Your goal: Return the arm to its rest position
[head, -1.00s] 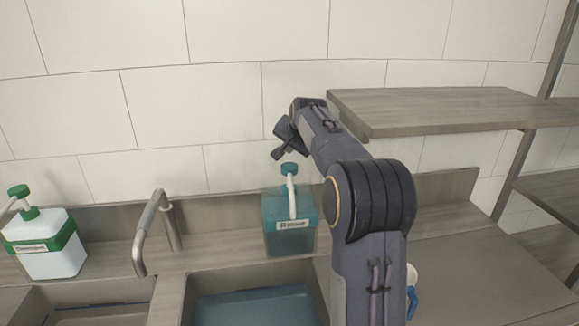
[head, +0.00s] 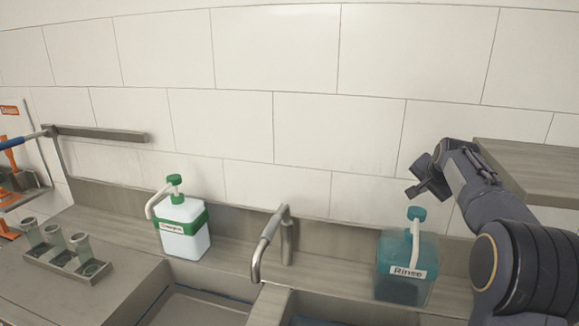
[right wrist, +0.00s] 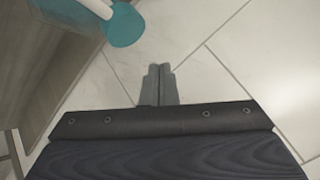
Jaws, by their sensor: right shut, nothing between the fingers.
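My right arm comes in from the lower right of the head view. The teal rinse bottle (head: 403,285) stands on the sink ledge below the gripper, apart from it. Its teal pump top (right wrist: 124,25) shows at the upper left of the right wrist view. My left gripper is not in view.
A white bottle with a green band (head: 186,240) stands left of the faucet (head: 268,245). Two sink basins lie in front. A rack with cups (head: 65,262) is on the left counter. A shelf (head: 530,165) juts out at right, close to my right arm.

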